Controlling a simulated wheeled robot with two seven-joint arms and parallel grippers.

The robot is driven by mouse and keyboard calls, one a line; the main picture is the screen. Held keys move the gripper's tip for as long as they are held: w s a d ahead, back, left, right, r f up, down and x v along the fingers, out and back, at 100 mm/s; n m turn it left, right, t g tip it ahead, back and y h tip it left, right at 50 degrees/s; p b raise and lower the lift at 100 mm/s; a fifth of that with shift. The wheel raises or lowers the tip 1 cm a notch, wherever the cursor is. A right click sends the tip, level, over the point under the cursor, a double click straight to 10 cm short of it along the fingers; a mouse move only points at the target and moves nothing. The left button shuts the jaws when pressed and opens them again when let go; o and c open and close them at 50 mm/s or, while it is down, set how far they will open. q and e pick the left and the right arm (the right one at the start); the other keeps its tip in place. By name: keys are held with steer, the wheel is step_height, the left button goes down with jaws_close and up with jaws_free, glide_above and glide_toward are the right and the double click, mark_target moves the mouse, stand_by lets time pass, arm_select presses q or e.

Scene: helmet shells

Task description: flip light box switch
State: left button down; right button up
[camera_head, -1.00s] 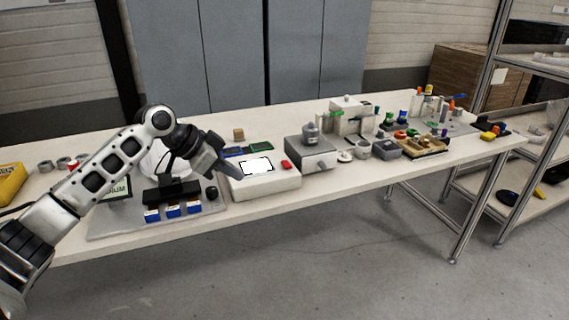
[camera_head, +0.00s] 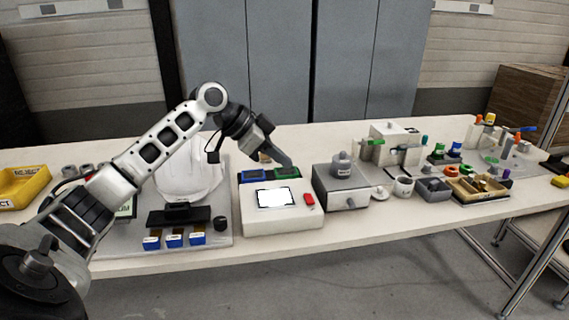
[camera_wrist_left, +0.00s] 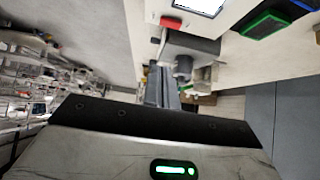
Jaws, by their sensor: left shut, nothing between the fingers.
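The light box (camera_head: 283,219) is a white box on the table, with a bright lit panel (camera_head: 276,197) on its top. A red switch (camera_head: 309,199) sits on its top right; the switch also shows in the left wrist view (camera_wrist_left: 171,22). My left gripper (camera_head: 289,163) is shut and empty, above the back of the light box, behind and slightly left of the red switch, apart from it. Whether the switch is tilted is too small to tell. My right gripper is not in view.
A blue tray (camera_head: 253,176) and a green tray (camera_head: 287,173) lie behind the light box. A grey box with a weight (camera_head: 342,185) stands close on its right. A grey board with blue blocks (camera_head: 174,239) lies to its left. The table's front edge is clear.

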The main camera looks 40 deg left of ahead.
arm_select(q)
glide_above(303, 204)
step_height(303, 204, down, 5)
steer(key=shift+d+f, duration=0.1)
steer(key=shift+f, duration=0.05)
step_height(303, 204, down, 3)
steer(key=shift+r, duration=0.15)
steer(key=shift+f, duration=0.75)
steer(key=shift+s+f, duration=0.1)
steer(key=shift+f, duration=0.15)
